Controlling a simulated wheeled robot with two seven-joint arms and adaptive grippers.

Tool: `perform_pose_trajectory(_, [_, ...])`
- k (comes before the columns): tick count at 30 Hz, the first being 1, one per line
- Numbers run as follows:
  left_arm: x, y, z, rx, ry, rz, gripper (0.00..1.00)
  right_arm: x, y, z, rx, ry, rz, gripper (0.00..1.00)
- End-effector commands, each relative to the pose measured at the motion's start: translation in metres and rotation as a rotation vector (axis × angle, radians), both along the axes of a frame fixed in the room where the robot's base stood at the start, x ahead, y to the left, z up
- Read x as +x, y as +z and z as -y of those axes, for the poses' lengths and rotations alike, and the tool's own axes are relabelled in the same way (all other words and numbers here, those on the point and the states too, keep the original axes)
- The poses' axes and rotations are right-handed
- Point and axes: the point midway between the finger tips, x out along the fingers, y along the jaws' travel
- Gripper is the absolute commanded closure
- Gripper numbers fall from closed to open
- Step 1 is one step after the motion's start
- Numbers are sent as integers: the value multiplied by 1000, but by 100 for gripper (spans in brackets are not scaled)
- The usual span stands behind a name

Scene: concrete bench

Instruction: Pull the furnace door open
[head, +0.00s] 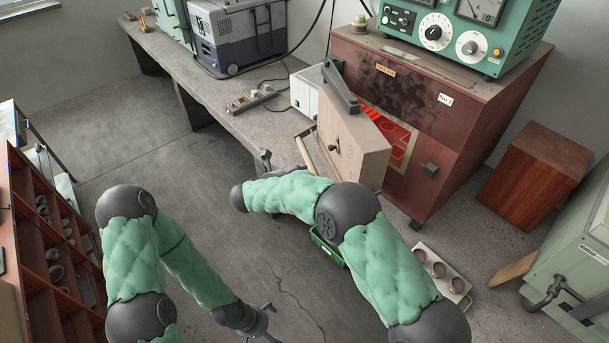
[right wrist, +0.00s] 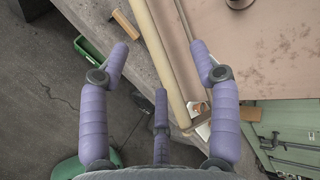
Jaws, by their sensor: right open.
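The furnace (head: 440,108) is a red-brown cabinet on the bench at the right. Its thick beige door (head: 352,143) stands partly open, swung out from the front, and a red interior (head: 398,140) shows behind it. A pale bar handle (head: 304,153) runs along the door's outer face. My right gripper (head: 282,167) is at the handle's left in the head view. In the right wrist view its purple fingers (right wrist: 160,62) are spread, with the handle (right wrist: 163,60) crossing between them; contact is unclear. My left gripper (head: 268,323) hangs low, away from the furnace; its opening is unclear.
A green instrument (head: 470,32) sits on the furnace. A white box (head: 306,92) stands beside the door on the bench (head: 205,75). A green bin (head: 326,249) and a tray of rings (head: 455,282) are below. Shelves (head: 40,240) stand left; floor between is clear.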

Motion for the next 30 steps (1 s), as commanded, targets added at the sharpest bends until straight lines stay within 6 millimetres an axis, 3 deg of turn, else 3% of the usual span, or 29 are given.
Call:
perform_pose_trajectory(9, [0, 0, 0, 0, 0, 0, 0, -27, 19, -22, -1, 0, -1, 37])
perform_pose_trajectory(19, [0, 0, 0, 0, 0, 0, 0, -30, 20, -24, 0, 0, -2, 37])
perform_pose_trajectory(20, [0, 0, 0, 0, 0, 0, 0, -30, 20, -24, 0, 0, -2, 40])
perform_pose_trajectory(26, [0, 0, 0, 0, 0, 0, 0, -30, 19, -24, 0, 0, -2, 97])
perform_pose_trajectory(30, [0, -1, 0, 0, 0, 0, 0, -27, 14, -19, -17, 19, -13, 100])
